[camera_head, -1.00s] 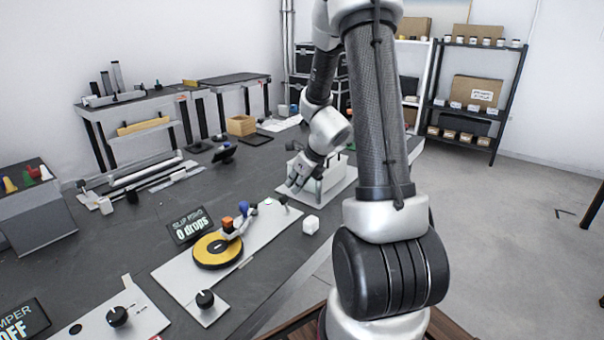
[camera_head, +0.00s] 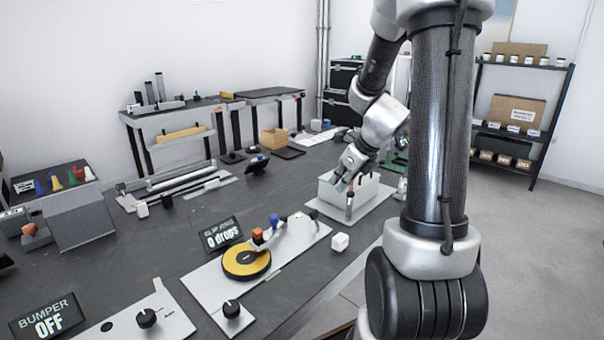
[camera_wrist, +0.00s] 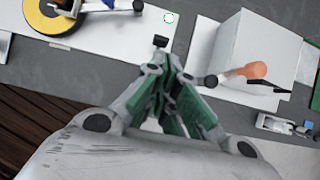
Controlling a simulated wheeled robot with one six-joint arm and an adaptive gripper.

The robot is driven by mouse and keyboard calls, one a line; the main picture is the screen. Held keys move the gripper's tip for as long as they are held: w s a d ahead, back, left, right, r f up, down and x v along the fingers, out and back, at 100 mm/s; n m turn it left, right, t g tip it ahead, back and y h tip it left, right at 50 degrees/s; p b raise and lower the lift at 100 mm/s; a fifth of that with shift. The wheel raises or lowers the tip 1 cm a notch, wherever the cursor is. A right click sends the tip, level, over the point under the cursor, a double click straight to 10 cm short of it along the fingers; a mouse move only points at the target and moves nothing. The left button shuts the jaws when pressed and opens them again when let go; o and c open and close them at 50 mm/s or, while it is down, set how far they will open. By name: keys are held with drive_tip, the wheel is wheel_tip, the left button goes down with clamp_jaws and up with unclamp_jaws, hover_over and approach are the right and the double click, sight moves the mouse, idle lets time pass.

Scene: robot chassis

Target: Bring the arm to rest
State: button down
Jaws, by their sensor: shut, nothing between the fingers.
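My gripper (camera_head: 343,176) is at the end of my arm, close to the white box (camera_head: 366,191) in the head view. Its fingers are together and nothing is between them. In the wrist view my gripper (camera_wrist: 166,75) shows green inner pads, and the white box (camera_wrist: 250,50) is to its right, apart from it in the picture. My arm bends down from the upper right; the upper link and large joint fill the right of the head view.
A yellow disc (camera_head: 246,262) sits on a pale plate, with a white cube (camera_head: 340,242) to its right. An orange-handled tool (camera_wrist: 245,72) is by the white box. Signs and knobs stand at the front left. A dark shelf (camera_head: 560,95) stands at the back right.

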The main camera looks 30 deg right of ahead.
drive_tip(key=s+a+r+n, duration=0.3)
drive_tip(key=s+n, duration=0.4)
drive_tip(key=n, duration=0.3)
drive_tip(key=s+a+r+n+g+h, duration=0.1)
drive_tip(key=s+r+n, duration=0.4)
drive_tip(key=n, duration=0.6)
drive_tip(key=s+a+r+n+h, duration=0.1)
drive_tip(key=s+a+r+n, duration=0.3)
drive_tip(key=s+n, duration=0.6)
drive_tip(key=shift+a+r+n, duration=0.3)
drive_tip(key=shift+r+n, duration=0.2)
drive_tip(key=c, duration=2.2)
unclamp_jaws()
drive_tip(key=shift+g, duration=0.3)
